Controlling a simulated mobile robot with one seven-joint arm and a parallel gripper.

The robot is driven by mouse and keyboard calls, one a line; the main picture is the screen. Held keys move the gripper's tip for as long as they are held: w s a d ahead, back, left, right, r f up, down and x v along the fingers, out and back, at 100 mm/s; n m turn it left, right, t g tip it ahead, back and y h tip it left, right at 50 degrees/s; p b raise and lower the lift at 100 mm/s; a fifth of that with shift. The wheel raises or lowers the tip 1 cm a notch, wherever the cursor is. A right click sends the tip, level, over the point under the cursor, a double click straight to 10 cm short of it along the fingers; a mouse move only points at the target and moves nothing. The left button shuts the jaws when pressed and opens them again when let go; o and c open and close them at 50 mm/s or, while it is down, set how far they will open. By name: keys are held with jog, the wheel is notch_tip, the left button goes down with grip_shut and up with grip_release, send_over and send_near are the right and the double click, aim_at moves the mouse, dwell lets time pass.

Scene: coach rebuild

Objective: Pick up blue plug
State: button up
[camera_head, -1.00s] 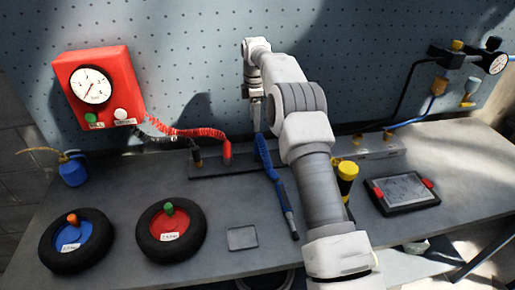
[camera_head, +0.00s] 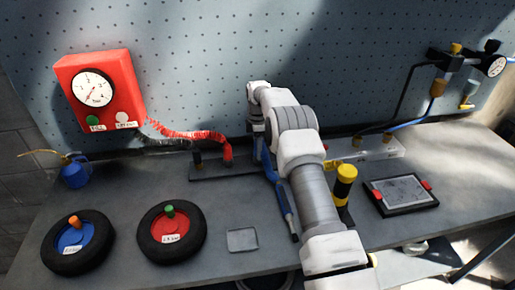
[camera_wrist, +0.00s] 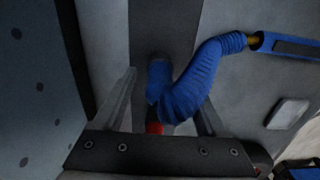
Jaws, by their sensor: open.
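The blue plug (camera_wrist: 159,72) stands on the dark rail in the wrist view, joined to a thick blue coiled hose (camera_wrist: 200,78). The hose runs to a blue handle (camera_wrist: 285,46). In the head view, the hose (camera_head: 263,152) shows beside my arm, and the plug is largely hidden. My gripper (camera_wrist: 166,92) is open, with one finger on each side of the plug and hose. The jaws do not appear closed on it. My gripper is low over the rail in the head view (camera_head: 258,130).
A red plug (camera_head: 227,153) and a black plug (camera_head: 198,160) stand left on the rail (camera_head: 210,173). A yellow-black post (camera_head: 344,185) stands right of my arm. Two wheels (camera_head: 78,266) (camera_head: 172,256) and a framed tablet (camera_head: 400,191) lie on the bench. The pegboard is close behind.

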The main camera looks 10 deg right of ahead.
grip_shut()
dwell(0.4)
jog(key=shift+r, duration=0.5)
notch_tip(320, 180, up, 3)
jog(key=shift+f+b, duration=0.1)
jog(key=shift+b, duration=0.3)
jog(key=s+d+r+p, duration=0.3)
jog(key=d+r, duration=0.8)
jog(key=r, duration=0.1)
jog(key=shift+p, duration=0.35)
jog(key=shift+s+d, duration=0.1)
